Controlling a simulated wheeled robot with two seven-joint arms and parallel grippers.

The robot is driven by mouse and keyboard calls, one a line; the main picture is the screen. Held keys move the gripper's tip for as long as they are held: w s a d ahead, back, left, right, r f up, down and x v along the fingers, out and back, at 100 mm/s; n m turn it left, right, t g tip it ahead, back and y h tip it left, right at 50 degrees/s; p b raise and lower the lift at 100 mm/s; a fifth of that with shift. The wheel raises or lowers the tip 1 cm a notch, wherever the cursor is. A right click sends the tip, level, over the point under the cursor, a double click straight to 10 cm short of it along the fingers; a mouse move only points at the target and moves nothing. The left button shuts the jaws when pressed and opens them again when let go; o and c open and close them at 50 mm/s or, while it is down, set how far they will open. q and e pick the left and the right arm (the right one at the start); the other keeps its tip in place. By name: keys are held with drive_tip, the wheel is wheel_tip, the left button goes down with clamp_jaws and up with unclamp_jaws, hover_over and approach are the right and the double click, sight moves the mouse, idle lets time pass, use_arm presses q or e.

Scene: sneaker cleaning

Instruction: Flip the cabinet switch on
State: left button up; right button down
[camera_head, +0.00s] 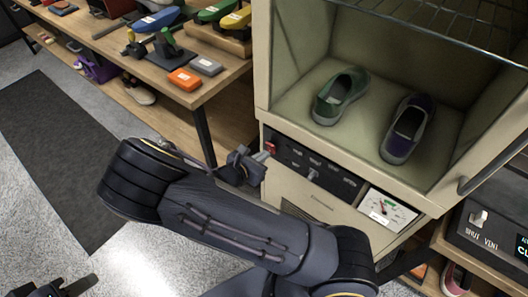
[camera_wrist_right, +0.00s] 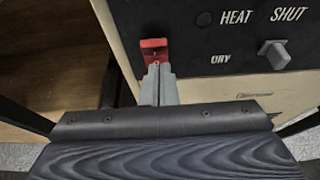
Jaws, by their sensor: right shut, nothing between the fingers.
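The cabinet (camera_head: 262,60) stands at the right with a black control panel (camera_head: 318,168) below its open chamber. A small red switch (camera_head: 270,147) sits at the panel's left end; it also shows in the right wrist view (camera_wrist_right: 154,44). My right gripper (camera_head: 263,157) is shut and empty, its grey fingertips right at the switch's lower part. In the right wrist view the fingertips (camera_wrist_right: 158,70) overlap the switch's lower edge; I cannot tell if they touch. My left gripper (camera_head: 62,288) is at the bottom left, far from the cabinet, partly cut off; its jaws are unclear.
A green shoe (camera_head: 340,95) and a dark purple shoe (camera_head: 408,130) stand inside the chamber under a wire rack (camera_head: 450,25). A grey knob (camera_wrist_right: 274,54) and a dial (camera_head: 386,210) are on the front. A wooden workbench (camera_head: 225,85) with brushes stands left. A dark mat (camera_head: 60,150) lies on the floor.

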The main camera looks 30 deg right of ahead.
sight(270, 145)
drive_tip(key=shift+w+d+r, duration=0.2)
drive_tip(key=shift+d, duration=0.3)
drive_tip(key=shift+w+d+r+g+y+p, duration=0.15)
drive_tip(key=shift+d+r+y+p, duration=0.15)
drive_tip(key=shift+p, duration=0.25)
drive_tip(key=shift+d+r+g+y+p, duration=0.1)
drive_tip(key=shift+r+g+y+p, duration=0.1)
drive_tip(key=shift+r+p, duration=0.25)
drive_tip(key=shift+f, duration=0.45)
drive_tip(key=shift+r, duration=0.1)
drive_tip(key=shift+r+p, duration=0.45)
drive_tip(key=shift+r, duration=0.3)
drive_tip(key=shift+a, duration=0.15)
